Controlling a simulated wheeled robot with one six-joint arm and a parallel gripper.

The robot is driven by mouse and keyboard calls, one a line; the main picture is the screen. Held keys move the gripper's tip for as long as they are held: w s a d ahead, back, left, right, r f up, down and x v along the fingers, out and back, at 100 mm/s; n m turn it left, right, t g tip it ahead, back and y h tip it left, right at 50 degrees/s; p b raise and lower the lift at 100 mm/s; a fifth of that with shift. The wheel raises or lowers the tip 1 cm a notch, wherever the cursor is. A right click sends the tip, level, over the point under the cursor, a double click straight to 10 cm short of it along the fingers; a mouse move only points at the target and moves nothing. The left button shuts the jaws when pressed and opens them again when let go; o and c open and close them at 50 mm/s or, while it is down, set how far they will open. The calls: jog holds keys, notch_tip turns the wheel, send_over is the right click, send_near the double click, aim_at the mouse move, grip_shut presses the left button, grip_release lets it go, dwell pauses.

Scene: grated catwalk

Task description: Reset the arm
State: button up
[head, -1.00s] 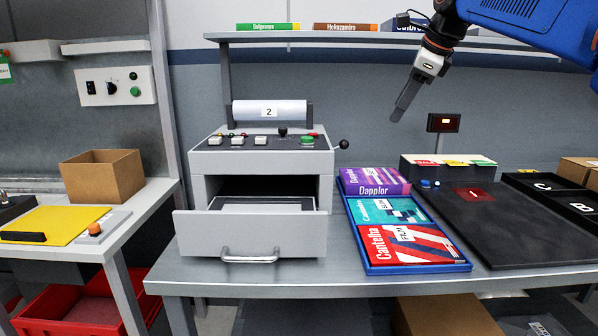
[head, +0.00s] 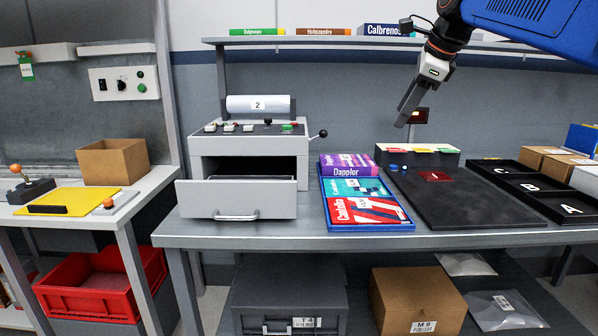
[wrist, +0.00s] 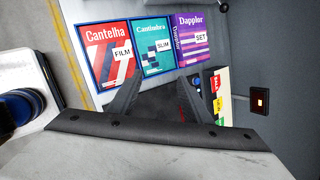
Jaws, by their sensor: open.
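My gripper (head: 406,112) hangs in the air above the back right of the table, with nothing between its fingers. In the wrist view my open gripper (wrist: 158,95) has its two dark fingers apart.
A grey machine (head: 249,165) with an open drawer (head: 237,200) stands left of the tray. A black mat (head: 450,205) and lettered black bins (head: 530,190) lie right. A small display (head: 419,116) stands behind. A shelf (head: 330,41) with boxes runs above. A side table (head: 90,210) stands left.

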jog(key=s+d+f+n+h, duration=0.1)
jog(key=s+d+f+n, duration=0.1)
jog(key=s+f+n, duration=0.8)
jog(key=s+d+f+n+g+h, duration=0.1)
jog(key=s+f+n, duration=1)
jog(key=s+f, duration=1.1)
notch_tip(320, 180, down, 6)
jog(key=shift+s+d+r+n, duration=0.15)
jog(key=shift+s+d+n, duration=0.15)
jog(key=shift+d, duration=0.2)
